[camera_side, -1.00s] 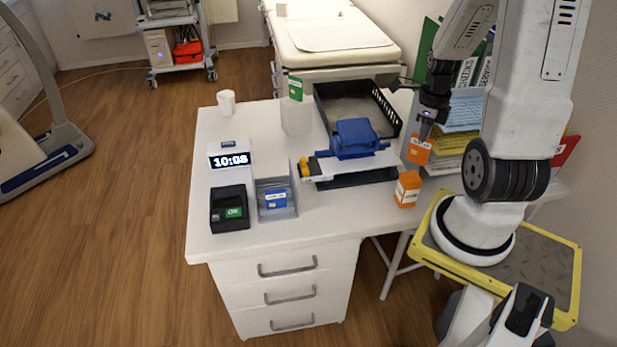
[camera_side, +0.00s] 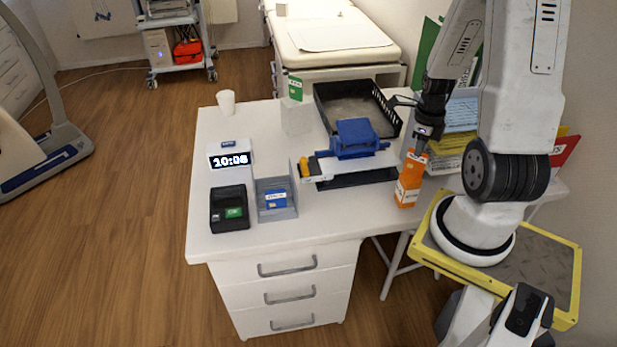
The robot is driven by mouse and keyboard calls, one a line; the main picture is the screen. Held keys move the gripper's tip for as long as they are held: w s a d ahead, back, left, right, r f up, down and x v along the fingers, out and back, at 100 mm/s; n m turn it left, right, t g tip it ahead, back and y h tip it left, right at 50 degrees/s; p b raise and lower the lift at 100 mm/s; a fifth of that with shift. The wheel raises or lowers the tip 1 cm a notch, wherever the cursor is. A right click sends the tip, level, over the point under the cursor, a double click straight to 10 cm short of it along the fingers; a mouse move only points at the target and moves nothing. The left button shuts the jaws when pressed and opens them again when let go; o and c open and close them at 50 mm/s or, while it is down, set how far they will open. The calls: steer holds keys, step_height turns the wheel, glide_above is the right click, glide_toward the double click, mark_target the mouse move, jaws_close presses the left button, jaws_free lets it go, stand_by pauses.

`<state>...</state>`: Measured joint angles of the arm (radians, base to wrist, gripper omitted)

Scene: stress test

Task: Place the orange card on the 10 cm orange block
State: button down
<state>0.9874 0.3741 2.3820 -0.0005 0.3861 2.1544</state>
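The orange block (camera_side: 407,193) with a white label stands near the right edge of the white desk. The orange card (camera_side: 414,164) is upright, directly above the block in the picture. Its lower edge meets or overlaps the block's top, and I cannot tell whether they touch. My gripper (camera_side: 419,148) points down and is shut on the card's upper end. The fingertips are small and partly merge with the card.
A blue and white device (camera_side: 354,140) with a dark base stands left of the block. A black tray (camera_side: 395,119) lies behind it. Paper trays (camera_side: 443,164) and folders stand behind my gripper. A clock (camera_side: 230,160) and card holders (camera_side: 292,208) are further left.

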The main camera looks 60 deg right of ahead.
steer(key=shift+f, duration=0.15)
steer(key=c, duration=0.9)
jaws_free()
steer(key=shift+r, duration=6.2)
